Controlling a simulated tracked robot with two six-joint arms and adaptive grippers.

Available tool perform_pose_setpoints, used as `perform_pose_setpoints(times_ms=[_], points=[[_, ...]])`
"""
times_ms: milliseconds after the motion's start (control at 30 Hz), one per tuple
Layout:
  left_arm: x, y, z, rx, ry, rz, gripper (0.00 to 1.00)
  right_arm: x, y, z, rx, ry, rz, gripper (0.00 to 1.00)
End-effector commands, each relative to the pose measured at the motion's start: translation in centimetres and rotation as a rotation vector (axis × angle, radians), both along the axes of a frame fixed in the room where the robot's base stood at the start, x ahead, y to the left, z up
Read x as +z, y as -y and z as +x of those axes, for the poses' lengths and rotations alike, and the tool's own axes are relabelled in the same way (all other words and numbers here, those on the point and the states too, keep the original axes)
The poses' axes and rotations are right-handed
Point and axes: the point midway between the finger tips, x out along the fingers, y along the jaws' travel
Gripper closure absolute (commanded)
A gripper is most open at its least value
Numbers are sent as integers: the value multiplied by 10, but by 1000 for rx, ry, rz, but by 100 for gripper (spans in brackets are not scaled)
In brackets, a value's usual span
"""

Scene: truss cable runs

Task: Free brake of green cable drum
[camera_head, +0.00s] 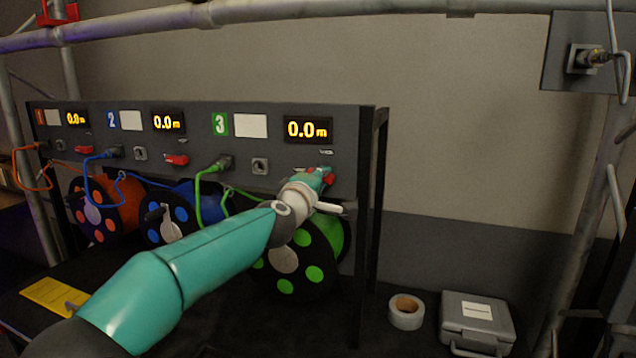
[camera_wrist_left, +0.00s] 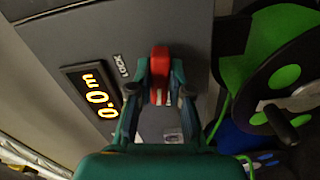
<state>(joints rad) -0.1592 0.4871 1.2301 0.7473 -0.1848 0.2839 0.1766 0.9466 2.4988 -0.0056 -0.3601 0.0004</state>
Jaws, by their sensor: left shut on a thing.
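The green cable drum (camera_head: 313,272) sits under panel section 3, a black disc with green spots. It also shows at the right of the left wrist view (camera_wrist_left: 285,75), with its crank handle. Its brake lever is red; in the left wrist view the red lever (camera_wrist_left: 160,68) stands between the two fingers of my left gripper (camera_wrist_left: 160,90), by the word LOCK. My left gripper is shut on this lever. In the head view my left gripper (camera_head: 322,176) is at the panel below the 0.0 m display and hides most of the lever. My right gripper is not in view.
Sections 1 and 2 have red levers (camera_head: 176,160) above the orange drum (camera_head: 120,200) and blue drum (camera_head: 200,205). A green cable (camera_head: 199,200) hangs from section 3. A tape roll (camera_head: 406,312) and grey case (camera_head: 477,322) lie at right. A yellow sheet (camera_head: 52,295) lies at left.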

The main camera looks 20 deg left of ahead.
Motion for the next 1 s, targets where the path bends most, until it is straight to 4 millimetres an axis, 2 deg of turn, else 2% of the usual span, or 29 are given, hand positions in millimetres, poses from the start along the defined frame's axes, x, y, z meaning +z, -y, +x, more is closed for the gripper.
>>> perform_pose_setpoints(times_ms=[300, 900, 933, 1000], points=[[-5, -2, 1, 4, -11, -171, 100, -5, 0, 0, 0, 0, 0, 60], [-7, -2, 1, 4, -17, -219, 100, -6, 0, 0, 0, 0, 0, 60], [-7, -1, 1, 4, -18, -218, 80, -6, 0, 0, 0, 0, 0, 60], [-7, -1, 1, 4, -18, -218, 68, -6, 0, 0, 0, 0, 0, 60]])
